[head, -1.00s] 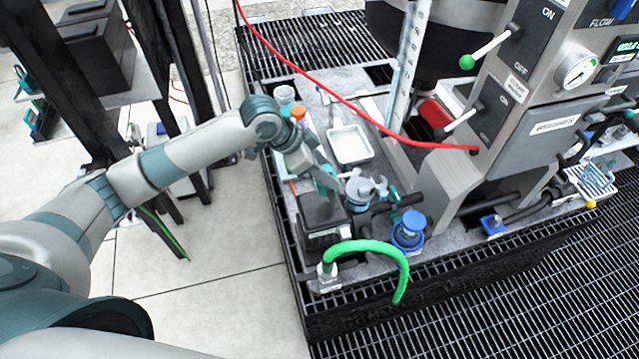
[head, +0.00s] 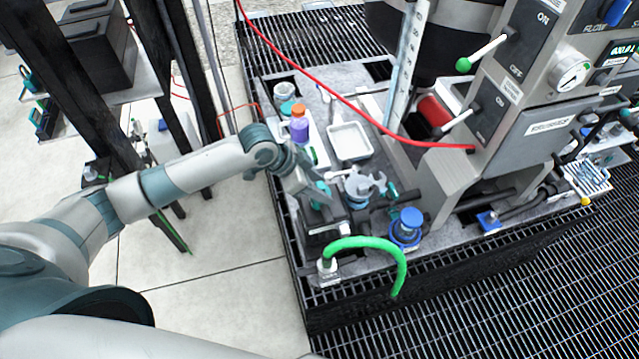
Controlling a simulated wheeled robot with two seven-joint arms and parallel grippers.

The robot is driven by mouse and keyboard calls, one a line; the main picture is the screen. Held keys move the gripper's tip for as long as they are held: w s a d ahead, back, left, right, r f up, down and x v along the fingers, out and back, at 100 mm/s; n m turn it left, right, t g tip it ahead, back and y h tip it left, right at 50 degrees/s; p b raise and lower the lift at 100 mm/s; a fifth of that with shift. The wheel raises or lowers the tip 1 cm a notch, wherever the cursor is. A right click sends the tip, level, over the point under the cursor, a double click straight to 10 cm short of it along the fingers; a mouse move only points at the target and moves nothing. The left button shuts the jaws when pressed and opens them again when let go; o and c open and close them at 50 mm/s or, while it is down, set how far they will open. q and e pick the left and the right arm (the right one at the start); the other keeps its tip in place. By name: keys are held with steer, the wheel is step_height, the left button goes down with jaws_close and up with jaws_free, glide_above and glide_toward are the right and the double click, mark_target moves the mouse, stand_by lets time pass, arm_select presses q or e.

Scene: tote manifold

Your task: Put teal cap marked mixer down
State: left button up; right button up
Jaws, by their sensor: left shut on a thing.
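My left gripper (head: 322,203) points down over the near left part of the grey bench, beside a grey metal fitting (head: 362,188). It is shut on a small teal piece (head: 321,188), which looks like the cap; the fingers hide much of it and no marking is readable. The gripper is low over a black box (head: 318,232), and I cannot tell whether the teal piece touches anything below. Another teal part (head: 390,194) shows just right of the fitting. My right gripper is out of view.
A green hose (head: 365,244) arches in front, near a blue-capped flange (head: 407,226). A white tray (head: 350,141) and an orange-capped purple bottle (head: 299,127) stand behind. A red hose (head: 350,103) crosses above the bench; a grey machine (head: 530,110) stands at right.

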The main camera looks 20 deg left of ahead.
arm_select(q)
steer(key=shift+f, duration=0.3)
steer(key=o, duration=1.1)
steer(key=shift+r, duration=0.1)
steer(key=shift+r, duration=0.1)
steer(key=shift+a+r, duration=0.2)
steer(key=shift+b+v, duration=1.7)
steer(key=shift+v, duration=4)
steer(key=shift+s+d, duration=0.1)
